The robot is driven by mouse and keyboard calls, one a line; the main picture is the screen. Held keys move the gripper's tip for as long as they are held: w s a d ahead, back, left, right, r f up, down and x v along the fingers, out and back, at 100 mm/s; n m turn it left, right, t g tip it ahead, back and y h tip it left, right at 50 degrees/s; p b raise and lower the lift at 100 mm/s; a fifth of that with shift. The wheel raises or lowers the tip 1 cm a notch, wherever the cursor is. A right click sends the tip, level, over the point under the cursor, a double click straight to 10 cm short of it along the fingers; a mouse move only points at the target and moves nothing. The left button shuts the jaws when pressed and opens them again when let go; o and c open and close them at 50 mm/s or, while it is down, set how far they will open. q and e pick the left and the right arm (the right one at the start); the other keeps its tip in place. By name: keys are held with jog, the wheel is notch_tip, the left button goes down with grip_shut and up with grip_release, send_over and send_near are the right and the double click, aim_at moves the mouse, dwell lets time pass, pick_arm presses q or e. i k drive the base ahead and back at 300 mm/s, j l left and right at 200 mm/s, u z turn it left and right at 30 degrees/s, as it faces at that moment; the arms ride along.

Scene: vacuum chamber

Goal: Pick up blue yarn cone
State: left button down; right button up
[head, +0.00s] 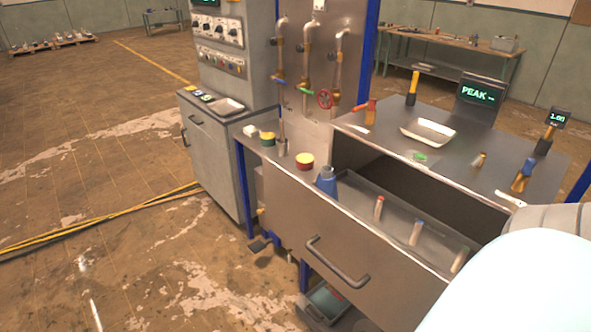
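Neither of my grippers shows in the head view. A white, rounded part of my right arm fills the lower right corner and covers the right end of the drawer.
Several small upright cylinders (378,207) stand along the drawer. A white tray (428,131) and gauges are on the bench top. A red-and-yellow round item (304,161) and a green one (267,138) sit left of the drawer. The floor at left is open, with yellow cables (100,222).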

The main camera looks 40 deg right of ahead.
aim_at(326, 182)
jog(key=i, duration=0.8)
jog(key=i+j, duration=0.15)
jog(key=i, duration=0.7)
jog(key=i+z, duration=0.1)
jog(key=z, duration=0.4)
jog(key=i+z, duration=0.1)
jog(key=z, duration=0.4)
jog(key=i+j+z, duration=0.1)
jog(key=z, duration=0.35)
